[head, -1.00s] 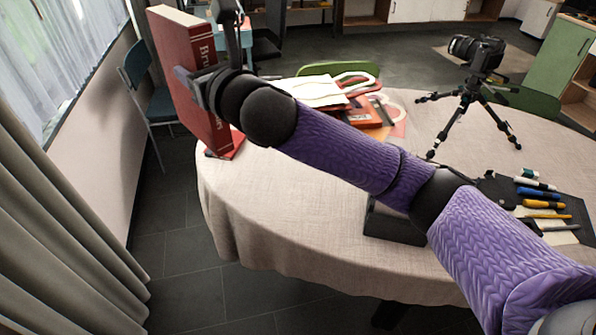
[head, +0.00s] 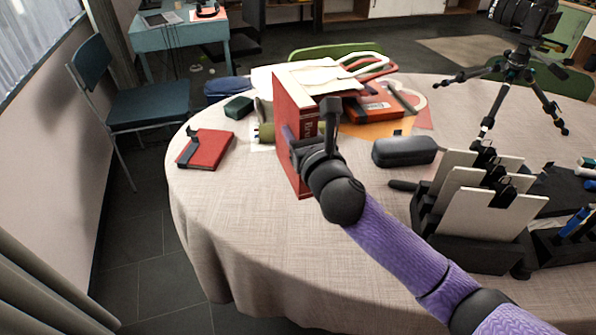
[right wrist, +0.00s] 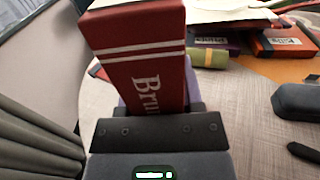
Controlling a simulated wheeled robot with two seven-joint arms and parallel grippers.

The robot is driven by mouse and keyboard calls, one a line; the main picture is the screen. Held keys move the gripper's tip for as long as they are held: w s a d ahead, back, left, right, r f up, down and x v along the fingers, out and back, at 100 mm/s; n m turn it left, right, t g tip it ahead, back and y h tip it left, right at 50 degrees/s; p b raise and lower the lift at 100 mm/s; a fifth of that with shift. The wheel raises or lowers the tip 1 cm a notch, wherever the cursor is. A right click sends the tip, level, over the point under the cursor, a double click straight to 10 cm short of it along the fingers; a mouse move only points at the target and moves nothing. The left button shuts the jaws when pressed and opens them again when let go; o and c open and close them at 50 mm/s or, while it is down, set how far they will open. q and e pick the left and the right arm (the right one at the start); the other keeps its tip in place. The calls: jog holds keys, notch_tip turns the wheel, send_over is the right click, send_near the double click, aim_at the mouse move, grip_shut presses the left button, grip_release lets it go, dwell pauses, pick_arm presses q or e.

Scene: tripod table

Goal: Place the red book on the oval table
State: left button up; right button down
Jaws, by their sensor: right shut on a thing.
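The red book (head: 294,115) is upright, its spine toward my right arm, in the head view. My right gripper (head: 303,152) is shut on it at the spine side. In the right wrist view the red spine with white bands and letters (right wrist: 142,60) stands between the fingers (right wrist: 158,112). The book is over the left part of the oval table (head: 245,235), which has a pale cloth. I cannot tell whether its lower edge touches the cloth. The gripper hides part of the spine. My left gripper is not in view.
A small red notebook (head: 206,149) lies near the table's left edge. Papers and an orange-red box (head: 372,108) lie behind the book. A black case (head: 404,151), a holder with pale panels (head: 478,215) and a camera tripod (head: 510,75) stand right. The front left cloth is clear.

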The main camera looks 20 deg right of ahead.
notch_tip(320, 180, down, 6)
jog(key=b, duration=0.3)
jog(key=shift+f, duration=0.1)
jog(key=shift+r, duration=0.25)
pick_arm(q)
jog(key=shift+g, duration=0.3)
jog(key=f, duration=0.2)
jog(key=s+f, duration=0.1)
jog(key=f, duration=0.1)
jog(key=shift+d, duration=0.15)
pick_arm(e)
jog(key=shift+f, duration=0.1)
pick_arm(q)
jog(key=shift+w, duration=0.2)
pick_arm(e)
jog(key=shift+c, duration=1.2)
grip_release()
jog(key=shift+s, duration=0.1)
pick_arm(q)
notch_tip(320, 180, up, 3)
jog(key=p, duration=0.3)
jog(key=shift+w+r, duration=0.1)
pick_arm(e)
jog(key=s, duration=1.1)
jog(key=shift+s+d, duration=0.25)
jog(key=shift+s, duration=0.15)
